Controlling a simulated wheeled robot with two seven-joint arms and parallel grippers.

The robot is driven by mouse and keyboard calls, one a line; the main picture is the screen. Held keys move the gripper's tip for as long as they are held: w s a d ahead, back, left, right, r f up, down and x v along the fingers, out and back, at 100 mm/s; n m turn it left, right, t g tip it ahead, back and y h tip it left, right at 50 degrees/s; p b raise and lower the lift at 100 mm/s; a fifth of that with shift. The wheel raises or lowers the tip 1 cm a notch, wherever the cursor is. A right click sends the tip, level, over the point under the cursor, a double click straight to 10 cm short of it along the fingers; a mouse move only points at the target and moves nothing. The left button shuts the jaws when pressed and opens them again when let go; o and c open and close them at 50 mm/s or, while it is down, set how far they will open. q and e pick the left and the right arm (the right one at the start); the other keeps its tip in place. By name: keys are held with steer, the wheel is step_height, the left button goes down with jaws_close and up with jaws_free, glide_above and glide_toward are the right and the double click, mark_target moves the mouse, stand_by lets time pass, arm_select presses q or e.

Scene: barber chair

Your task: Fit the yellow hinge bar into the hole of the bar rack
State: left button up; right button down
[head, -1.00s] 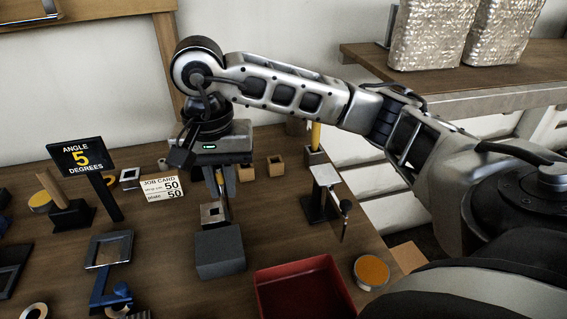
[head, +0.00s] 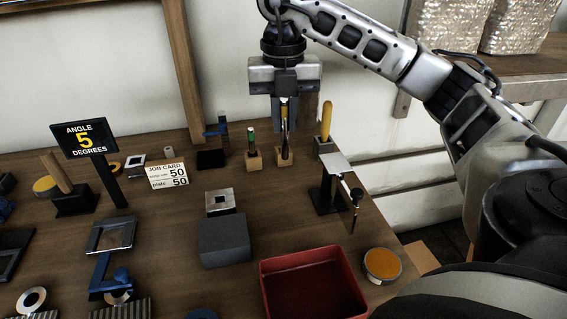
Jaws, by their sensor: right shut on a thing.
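My right gripper (head: 285,118) hangs at the back of the table, shut on an upright yellow bar (head: 284,104) that shows between its fingers. The lower end of the bar meets a small wooden block (head: 284,158), which looks like the bar rack. I cannot tell how deep it sits in the hole. To the left, a similar block (head: 254,161) holds a green bar (head: 250,137) with a pale tip. My left gripper is not in view.
A metal-topped stand (head: 336,163) is in front of the blocks at right. A grey block (head: 224,241), a red tray (head: 264,285) and an orange-topped tin (head: 382,264) are nearer. A sign (head: 85,138) and job card (head: 166,176) stand left. Bare table lies before the wooden blocks.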

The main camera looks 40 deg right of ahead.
steer(key=shift+w+d+f+m+p, duration=0.3)
steer(key=shift+w+d+f+m, duration=0.9)
steer(key=shift+w+d+f, duration=0.65)
steer(key=shift+w+d+f+m+p, duration=0.25)
steer(key=shift+w+d+f+m, duration=1.15)
steer(key=shift+w+f, duration=0.75)
steer(key=shift+w+d+f+m+p, duration=0.3)
steer(key=shift+w+d+f+m, duration=0.7)
steer(key=shift+w+d+f, duration=1)
steer(key=shift+s+a+f, duration=0.15)
steer(key=shift+s+f, duration=0.1)
steer(key=shift+s, duration=0.05)
steer(key=shift+f, duration=0.1)
steer(key=c, duration=1.4)
jaws_free()
